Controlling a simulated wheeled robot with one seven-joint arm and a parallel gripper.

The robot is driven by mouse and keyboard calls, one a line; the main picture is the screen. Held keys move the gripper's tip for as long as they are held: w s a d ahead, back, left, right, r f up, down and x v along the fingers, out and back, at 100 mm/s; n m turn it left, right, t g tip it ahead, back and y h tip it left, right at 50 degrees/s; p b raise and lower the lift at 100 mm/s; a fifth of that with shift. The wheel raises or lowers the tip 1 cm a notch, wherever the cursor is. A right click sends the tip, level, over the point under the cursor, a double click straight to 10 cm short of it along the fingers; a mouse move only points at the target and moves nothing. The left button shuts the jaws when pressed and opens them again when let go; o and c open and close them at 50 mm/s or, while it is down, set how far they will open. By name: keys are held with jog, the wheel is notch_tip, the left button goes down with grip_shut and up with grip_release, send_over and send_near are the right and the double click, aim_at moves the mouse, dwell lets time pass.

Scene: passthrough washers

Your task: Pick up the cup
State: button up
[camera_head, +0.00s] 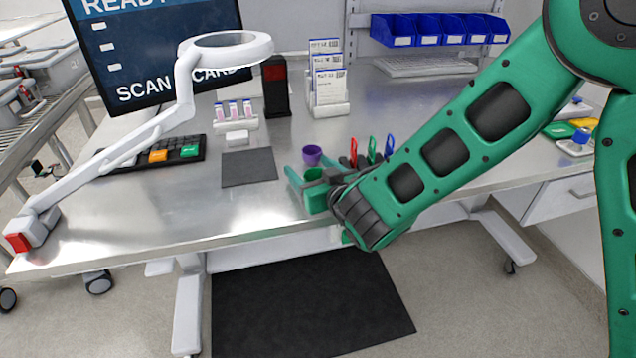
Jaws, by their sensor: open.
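A small purple cup (312,154) stands upright on the metal worktable, near its front middle. My gripper (301,179) is at the end of my green arm, low over the front edge of the table, just in front of the cup. Its green fingers are apart, and the cup shows just beyond them. I cannot tell whether any finger touches the cup. The cup's lower part is partly hidden by my gripper.
Red, green and blue upright items (372,150) stand right of the cup, partly hidden by my arm. A dark mat (249,167) lies to the left. A vial rack (236,124), black scanner (275,88) and card holder (330,92) stand behind. A white lamp (190,75) arches at left.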

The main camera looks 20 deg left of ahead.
jog(key=c, duration=1.1)
jog(key=shift+r, duration=0.1)
jog(key=shift+c, duration=0.2)
